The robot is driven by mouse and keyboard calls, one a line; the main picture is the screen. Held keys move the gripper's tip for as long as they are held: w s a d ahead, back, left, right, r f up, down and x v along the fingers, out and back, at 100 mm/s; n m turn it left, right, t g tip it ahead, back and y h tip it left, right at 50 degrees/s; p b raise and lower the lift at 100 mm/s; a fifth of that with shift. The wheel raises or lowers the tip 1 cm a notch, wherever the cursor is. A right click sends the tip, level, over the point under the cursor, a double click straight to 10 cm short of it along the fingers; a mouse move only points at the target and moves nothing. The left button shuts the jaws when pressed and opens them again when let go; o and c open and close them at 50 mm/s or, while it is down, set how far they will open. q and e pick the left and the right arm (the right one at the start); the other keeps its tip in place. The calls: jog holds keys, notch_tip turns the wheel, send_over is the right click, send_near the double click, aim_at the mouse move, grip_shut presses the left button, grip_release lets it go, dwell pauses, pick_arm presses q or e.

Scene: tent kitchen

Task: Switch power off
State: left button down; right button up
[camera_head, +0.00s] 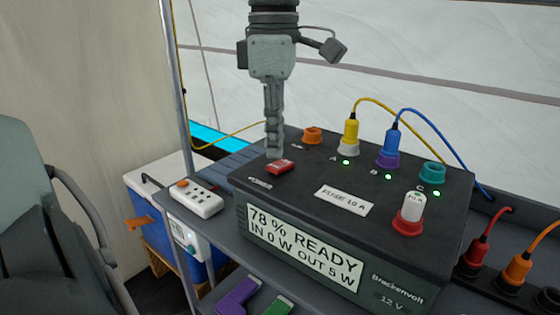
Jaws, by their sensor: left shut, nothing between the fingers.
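The dark power box (420,248) labelled Brackenvolt 12 V stands on a grey shelf. Its red power switch (281,167) is on the top near the left edge, beside the word POWER. The front display (303,248) reads 78 % READY, IN 0 W, OUT 5 W. Green lights glow by sockets A, B and C. My left gripper (274,155) points straight down, shut and empty, with its tips at the far edge of the red switch. I cannot tell whether they touch it. My right gripper is not in view.
Yellow (350,132) and blue (389,149) plugs stand in the top, with cables running back. A red-based fuse (409,214) rises at the right. A white power strip (196,198) lies on the shelf at left. A chair (40,230) stands at far left.

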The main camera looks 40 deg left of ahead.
aim_at(275, 166)
pick_arm(q)
jog(key=shift+f+b, duration=0.85)
jog(key=shift+f, duration=0.3)
dwell(0.9)
jog(key=shift+r, duration=0.2)
jog(key=shift+r+p, duration=2.85)
jog(key=shift+r, duration=0.55)
